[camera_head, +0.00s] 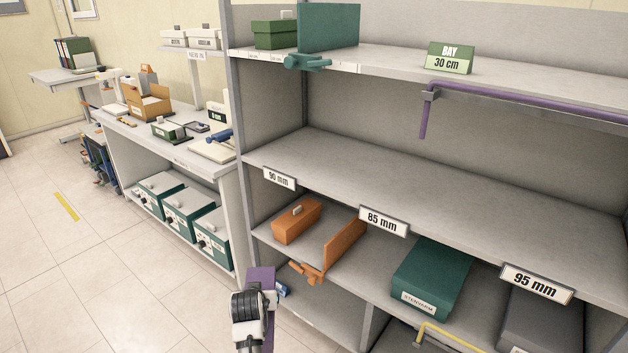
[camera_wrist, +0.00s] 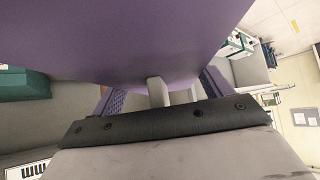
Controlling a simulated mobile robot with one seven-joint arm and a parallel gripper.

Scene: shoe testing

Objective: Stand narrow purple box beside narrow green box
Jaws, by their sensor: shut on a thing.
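A purple box (camera_head: 262,278) is at my gripper (camera_head: 258,300), low in front of the shelf unit. In the wrist view the purple box (camera_wrist: 150,35) fills the upper part, with a pale tab (camera_wrist: 158,92) between my gripper's fingers (camera_wrist: 160,97). My gripper is shut on the box. A small green box (camera_head: 275,35) stands on the top shelf, left of a tall green panel (camera_head: 330,27). I cannot tell from labels which green box is the narrow one.
An orange box (camera_head: 297,221) and an upright orange panel (camera_head: 345,243) are on the lower shelf, with a grey box (camera_head: 540,325) at right. The middle shelf (camera_head: 420,190) is bare. A purple rail (camera_head: 520,100) runs below the top shelf's front edge.

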